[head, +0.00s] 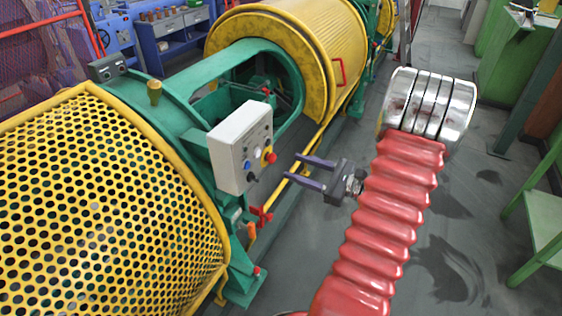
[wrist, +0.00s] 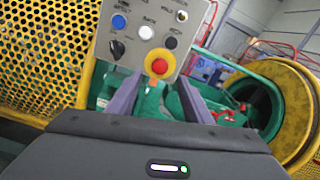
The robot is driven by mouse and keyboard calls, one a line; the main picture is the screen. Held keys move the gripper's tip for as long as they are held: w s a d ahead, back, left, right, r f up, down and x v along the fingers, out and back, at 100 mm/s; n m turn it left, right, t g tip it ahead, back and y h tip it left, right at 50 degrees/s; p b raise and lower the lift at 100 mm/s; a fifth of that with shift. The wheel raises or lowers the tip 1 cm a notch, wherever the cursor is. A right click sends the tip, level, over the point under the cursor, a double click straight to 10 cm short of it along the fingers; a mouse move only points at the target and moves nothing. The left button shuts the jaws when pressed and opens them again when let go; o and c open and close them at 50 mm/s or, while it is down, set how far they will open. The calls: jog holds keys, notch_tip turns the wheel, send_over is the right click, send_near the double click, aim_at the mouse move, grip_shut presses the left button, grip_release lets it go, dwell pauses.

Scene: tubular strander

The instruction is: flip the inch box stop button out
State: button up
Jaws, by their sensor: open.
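The inch box (head: 241,147) is a pale grey control box mounted on the green machine frame; its tilted face fills the upper middle of the wrist view (wrist: 135,48). The stop button (head: 269,156) is a red knob on a yellow collar at the box's right side. In the wrist view the stop button (wrist: 159,66) sits at the panel's lower edge, between the fingers in the picture. My gripper (head: 293,167) is open and empty, fingers pointing at the box with a gap in between. Both fingers show in the wrist view (wrist: 159,82).
A blue button (wrist: 119,22), a black selector (wrist: 117,48) and a white button (wrist: 146,32) share the panel. A yellow perforated guard (head: 100,200) lies left and a yellow drum (head: 300,50) behind.

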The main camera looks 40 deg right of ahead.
aim_at(275, 160)
jog(key=shift+x, duration=3.2)
jog(key=shift+c, duration=0.4)
grip_shut()
